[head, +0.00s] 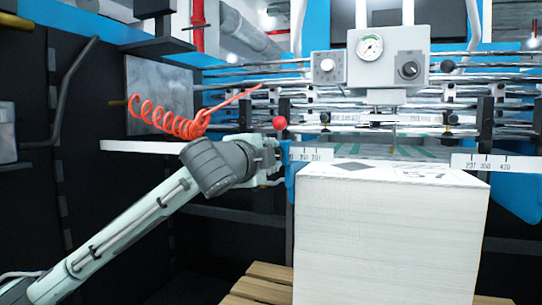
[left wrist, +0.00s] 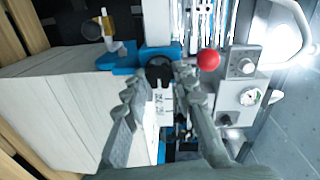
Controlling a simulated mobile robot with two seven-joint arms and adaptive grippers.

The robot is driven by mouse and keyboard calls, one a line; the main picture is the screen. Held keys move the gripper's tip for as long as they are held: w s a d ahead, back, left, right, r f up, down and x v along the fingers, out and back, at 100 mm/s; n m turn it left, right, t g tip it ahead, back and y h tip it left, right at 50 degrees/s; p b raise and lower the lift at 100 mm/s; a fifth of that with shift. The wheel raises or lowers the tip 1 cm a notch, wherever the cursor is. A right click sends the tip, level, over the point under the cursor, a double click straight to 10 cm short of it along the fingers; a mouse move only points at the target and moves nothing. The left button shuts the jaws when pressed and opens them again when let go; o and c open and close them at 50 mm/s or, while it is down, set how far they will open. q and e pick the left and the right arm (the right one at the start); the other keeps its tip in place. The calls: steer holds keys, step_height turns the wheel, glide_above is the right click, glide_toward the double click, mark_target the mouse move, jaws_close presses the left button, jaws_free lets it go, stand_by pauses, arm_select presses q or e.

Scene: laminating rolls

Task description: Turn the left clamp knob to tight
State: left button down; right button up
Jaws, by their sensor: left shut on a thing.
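The left clamp knob is a dark round knob (left wrist: 158,69) on a blue clamp block (left wrist: 117,60) in the left wrist view. My left gripper (left wrist: 159,82) has its fingers on either side of the knob and is shut on it. In the head view my left gripper (head: 277,160) reaches the blue clamp (head: 290,183) at the left edge of the paper stack, beside the white ruler (head: 311,154). The knob is hidden there by the fingers. Whether it is tight cannot be told. My right gripper is not in view.
A tall white paper stack (head: 385,240) stands on a wooden pallet (head: 262,285). A red ball knob (head: 280,122) sits just above my left gripper. A coiled orange hose (head: 172,120) hangs to its left. A gauge box (head: 388,56) is above the stack.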

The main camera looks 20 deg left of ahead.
arm_select(q)
steer(key=c, duration=1.2)
jaws_free()
steer(key=shift+s, duration=0.1)
steer(key=s, duration=1.1)
steer(key=shift+s+a+r, duration=0.2)
steer(key=shift+s+r, duration=0.15)
steer(key=shift+s, duration=0.05)
